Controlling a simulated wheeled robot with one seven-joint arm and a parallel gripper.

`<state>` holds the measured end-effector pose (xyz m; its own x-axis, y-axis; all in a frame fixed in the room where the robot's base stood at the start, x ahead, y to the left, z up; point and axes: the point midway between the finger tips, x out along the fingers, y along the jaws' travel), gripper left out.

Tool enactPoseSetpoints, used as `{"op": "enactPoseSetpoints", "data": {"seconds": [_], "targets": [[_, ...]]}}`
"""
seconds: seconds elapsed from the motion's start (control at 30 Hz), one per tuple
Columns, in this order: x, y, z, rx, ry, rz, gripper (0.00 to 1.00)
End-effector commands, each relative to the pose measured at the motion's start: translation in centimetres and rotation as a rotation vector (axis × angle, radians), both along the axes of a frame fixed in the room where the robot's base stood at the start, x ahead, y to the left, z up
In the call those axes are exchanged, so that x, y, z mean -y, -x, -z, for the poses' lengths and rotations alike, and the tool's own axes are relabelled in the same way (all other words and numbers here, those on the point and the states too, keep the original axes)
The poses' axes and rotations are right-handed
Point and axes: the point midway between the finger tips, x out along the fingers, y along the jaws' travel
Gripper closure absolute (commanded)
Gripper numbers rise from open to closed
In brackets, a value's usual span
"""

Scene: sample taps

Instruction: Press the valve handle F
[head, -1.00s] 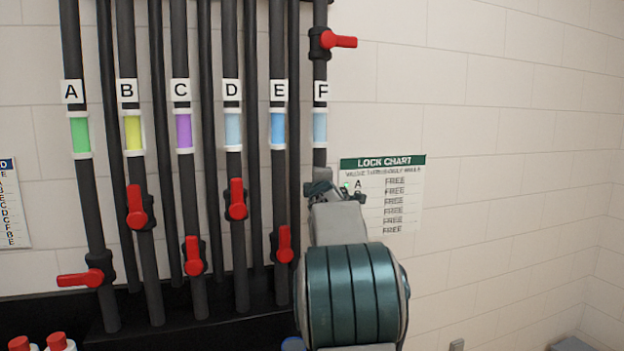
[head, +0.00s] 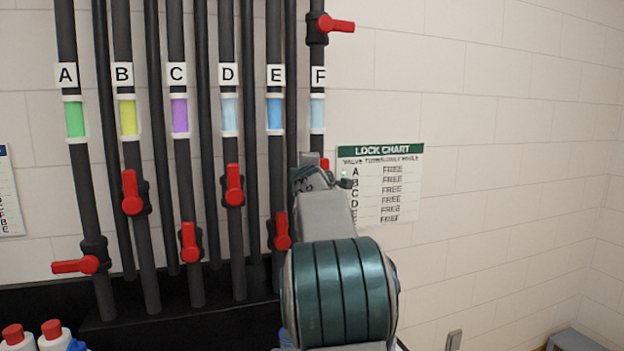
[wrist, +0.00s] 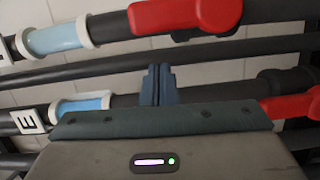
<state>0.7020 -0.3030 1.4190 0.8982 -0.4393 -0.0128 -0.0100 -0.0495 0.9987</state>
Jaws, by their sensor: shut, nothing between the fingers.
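Pipe F, with its label (head: 319,75) and pale blue sight glass (head: 317,112), is the rightmost labelled pipe. A red valve handle on pipe F (head: 325,164) shows only in part behind my gripper in the head view. In the wrist view this red handle (wrist: 185,14) lies along the pipe at the top. A second red handle (head: 337,25) sticks out to the right higher on pipe F. My gripper (wrist: 160,70) is shut and empty, its tips below the red handle in the wrist view, with no contact visible. My wrist hides the lower pipe F in the head view.
Handle E (head: 282,231) is close on the left; it also shows in the wrist view (wrist: 292,107). Handles D (head: 234,185), C (head: 190,242), B (head: 131,192) and A (head: 75,265) are further left. A lock chart (head: 381,185) hangs at right. The wall beyond is clear.

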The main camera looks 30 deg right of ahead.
Motion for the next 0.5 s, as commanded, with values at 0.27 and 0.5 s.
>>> {"op": "enactPoseSetpoints", "data": {"seconds": [0.27, 0.5], "targets": [[-2.1, 2.7, 0.4, 0.003, -0.001, 0.006, 1.0], [-4.0, 6.4, 0.4, 0.003, -0.001, 0.005, 1.0]]}}
